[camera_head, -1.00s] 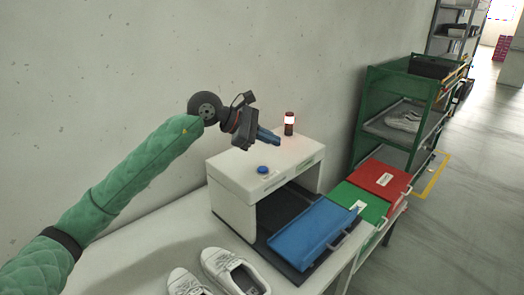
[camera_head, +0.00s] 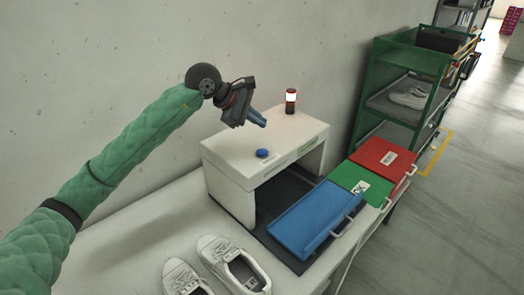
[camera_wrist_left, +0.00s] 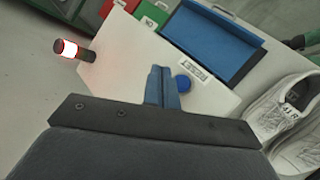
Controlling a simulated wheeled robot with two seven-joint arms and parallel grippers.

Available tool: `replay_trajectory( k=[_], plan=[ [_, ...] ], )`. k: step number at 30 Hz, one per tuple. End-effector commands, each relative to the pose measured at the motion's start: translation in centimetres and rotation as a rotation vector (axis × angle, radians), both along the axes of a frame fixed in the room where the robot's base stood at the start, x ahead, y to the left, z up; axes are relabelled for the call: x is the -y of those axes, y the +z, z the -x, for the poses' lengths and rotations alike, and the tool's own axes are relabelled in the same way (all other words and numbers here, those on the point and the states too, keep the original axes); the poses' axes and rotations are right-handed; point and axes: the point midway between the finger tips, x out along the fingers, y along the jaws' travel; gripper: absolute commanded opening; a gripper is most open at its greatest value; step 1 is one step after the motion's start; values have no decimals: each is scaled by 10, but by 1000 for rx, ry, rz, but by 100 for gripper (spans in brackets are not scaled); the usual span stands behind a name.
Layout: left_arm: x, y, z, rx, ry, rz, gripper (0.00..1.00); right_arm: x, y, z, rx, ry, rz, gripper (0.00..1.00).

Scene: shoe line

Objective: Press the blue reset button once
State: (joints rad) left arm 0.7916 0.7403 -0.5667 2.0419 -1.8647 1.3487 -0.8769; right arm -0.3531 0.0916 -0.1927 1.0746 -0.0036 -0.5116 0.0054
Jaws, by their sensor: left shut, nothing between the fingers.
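The blue reset button (camera_head: 262,153) sits on top of the white box-shaped station (camera_head: 290,137), near its left front part. It also shows in the left wrist view (camera_wrist_left: 183,83), just right of the fingertips, beside a RESET label (camera_wrist_left: 196,69). My left gripper (camera_head: 262,123) is shut and empty. It hangs above the station top, behind the button in the head view, apart from it. In the left wrist view the blue fingers (camera_wrist_left: 160,85) are together and point across the station top.
A signal lamp (camera_head: 291,101) stands at the station's back. A pair of white shoes (camera_head: 234,266) is in front. A green rack (camera_head: 408,85) stands at right.

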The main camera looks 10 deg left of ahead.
Motion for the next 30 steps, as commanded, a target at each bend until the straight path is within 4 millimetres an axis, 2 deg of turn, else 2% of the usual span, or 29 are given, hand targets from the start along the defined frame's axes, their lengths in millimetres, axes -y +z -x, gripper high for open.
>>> replay_trajectory(
  k=[6,17,19,30],
  plan=[
    [0,-25,1,-3,0,0,0,3,-1,4,2,1,2,47],
    [0,-48,0,1,0,-1,0,4,-9,2,1,1,3,47],
    [0,-51,0,1,0,-1,0,-7,1,-4,0,-1,-5,47],
    [0,-66,0,0,0,0,0,-18,29,-21,-22,-9,-13,47]
  ],
)
